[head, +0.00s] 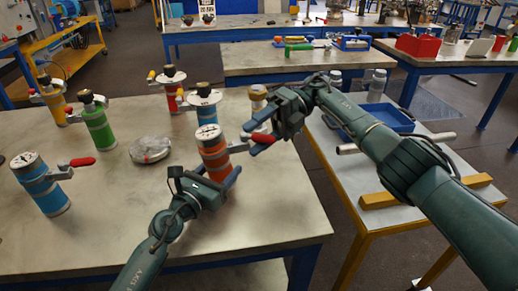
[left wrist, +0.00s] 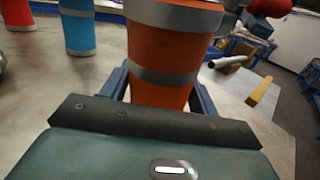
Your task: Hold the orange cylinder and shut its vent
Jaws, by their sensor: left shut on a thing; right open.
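The orange cylinder (head: 214,153) stands upright on the bench, with grey bands and a pale round top. My left gripper (head: 216,178) is shut on its lower part from the front. The left wrist view shows the orange cylinder (left wrist: 165,50) between the two blue fingers (left wrist: 160,92). The vent's red-tipped handle (head: 263,138) sticks out to the right of the cylinder; its red end also shows in the left wrist view (left wrist: 270,7). My right gripper (head: 258,137) is open, its fingers around or very close to the handle. Whether they touch it cannot be told.
A blue cylinder (head: 42,186) with a red handle stands at left, a green one (head: 99,128) behind it. Yellow, red and another blue vessel (head: 206,112) stand farther back. A round metal disc (head: 150,149) lies between. A side table holds a blue tray (head: 388,118).

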